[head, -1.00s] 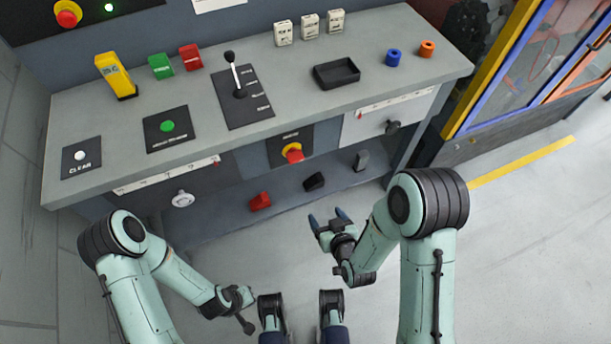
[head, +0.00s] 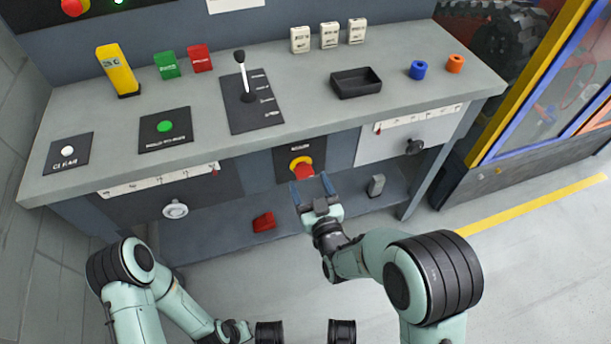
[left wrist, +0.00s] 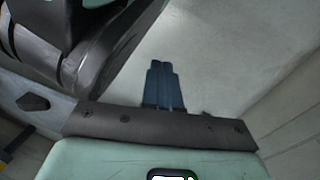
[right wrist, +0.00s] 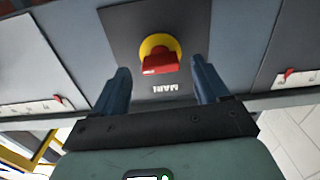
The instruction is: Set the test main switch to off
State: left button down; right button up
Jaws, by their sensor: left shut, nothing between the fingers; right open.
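The main switch (head: 301,166) is a red rotary handle on a yellow round base, set in a dark panel on the bench front. In the right wrist view the switch (right wrist: 158,58) sits just beyond and between the fingertips, with a label reading MAIN by it. My right gripper (head: 312,186) is open and empty, just in front of and below the switch, apart from it as far as I can tell. It also shows in the right wrist view (right wrist: 160,85). My left gripper (left wrist: 162,85) is shut and empty, low at the left, away from the bench.
A lever (head: 245,80), a black tray (head: 356,90), a green button (head: 165,126) and a white CLEAR button (head: 67,152) are on the benchtop. A red block (head: 263,222) and a grey block (head: 376,186) lie on the lower shelf. A round knob (head: 175,210) protrudes from the left drawer.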

aim_at(305, 174)
jog(key=shift+x, duration=1.8)
pick_arm(q)
jog(key=shift+s+a+f+g, duration=0.1)
jog(key=shift+s+f+g, duration=0.2)
jog(key=shift+s+f, duration=0.35)
jog(key=shift+r, duration=0.1)
pick_arm(e)
jog(key=c, duration=1.1)
jog(key=shift+o, duration=0.2)
